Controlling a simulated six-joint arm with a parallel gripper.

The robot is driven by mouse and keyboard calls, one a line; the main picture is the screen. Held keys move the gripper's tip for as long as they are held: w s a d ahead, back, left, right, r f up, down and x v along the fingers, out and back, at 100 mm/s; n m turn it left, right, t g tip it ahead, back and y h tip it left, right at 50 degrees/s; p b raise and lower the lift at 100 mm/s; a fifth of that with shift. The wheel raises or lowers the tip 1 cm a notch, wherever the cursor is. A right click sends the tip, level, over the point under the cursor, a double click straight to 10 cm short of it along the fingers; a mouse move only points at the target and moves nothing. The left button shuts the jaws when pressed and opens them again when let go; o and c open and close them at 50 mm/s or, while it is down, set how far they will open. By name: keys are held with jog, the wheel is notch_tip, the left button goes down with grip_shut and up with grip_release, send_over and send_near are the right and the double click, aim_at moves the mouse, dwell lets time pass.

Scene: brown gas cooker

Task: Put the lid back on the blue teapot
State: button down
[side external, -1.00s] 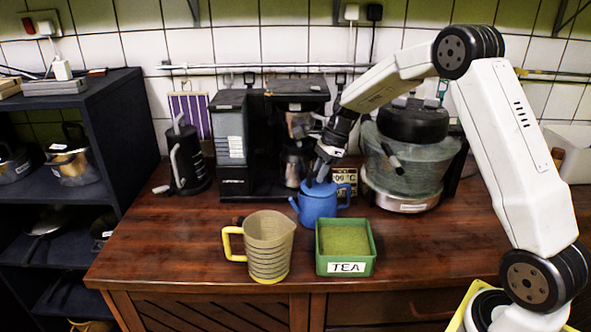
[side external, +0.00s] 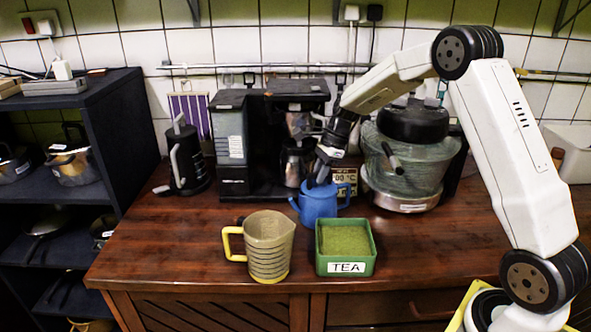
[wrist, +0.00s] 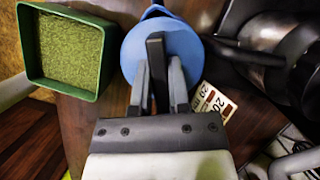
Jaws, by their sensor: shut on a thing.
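The blue teapot (side external: 319,203) stands upright on the wooden worktop, spout to the left and handle to the right. My gripper (side external: 321,178) points down at the top of the teapot. In the wrist view, my gripper (wrist: 160,75) has its two grey fingers shut on a black upright knob (wrist: 155,48) of the round blue lid (wrist: 187,40). The lid covers most of the teapot in that view. The teapot's opening is hidden, and I cannot tell whether the lid sits flush in it.
A green TEA box (side external: 345,246) stands just in front of the teapot, with a yellow-handled measuring jug (side external: 267,246) to its left. A coffee machine (side external: 232,142) stands behind and a large glass pot (side external: 408,165) is at right. The worktop's front right is clear.

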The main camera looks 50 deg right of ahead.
jog(key=shift+c, duration=0.2)
grip_release()
dwell(0.3)
jog(key=shift+r, duration=0.1)
jog(key=shift+r, duration=3.4)
grip_shut()
